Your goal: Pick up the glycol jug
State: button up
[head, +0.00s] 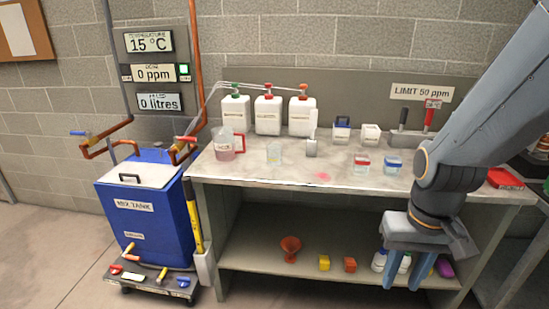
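Three white jugs stand upright in a row at the back of the bench in the head view. One has a green cap (236,112), one a red cap (268,113) and one an orange-red cap (301,113). Their labels are too small to read, so I cannot tell which is glycol. A clear pitcher with pinkish liquid (226,146) stands at the bench's left end. My gripper (408,277) hangs at the lower right, in front of the shelf and well apart from the jugs. Its blue fingers point down and are spread, with nothing visibly held.
The lower shelf (265,252) holds an orange funnel (290,247), small boxes and white bottles. A blue mix tank (150,215) stands left.

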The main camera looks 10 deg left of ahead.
aim_at(223, 137)
jog(key=z, duration=0.05)
jog(key=k, duration=1.05)
jog(key=u, duration=0.85)
jog(key=i, duration=1.45)
jog(key=z, duration=0.75)
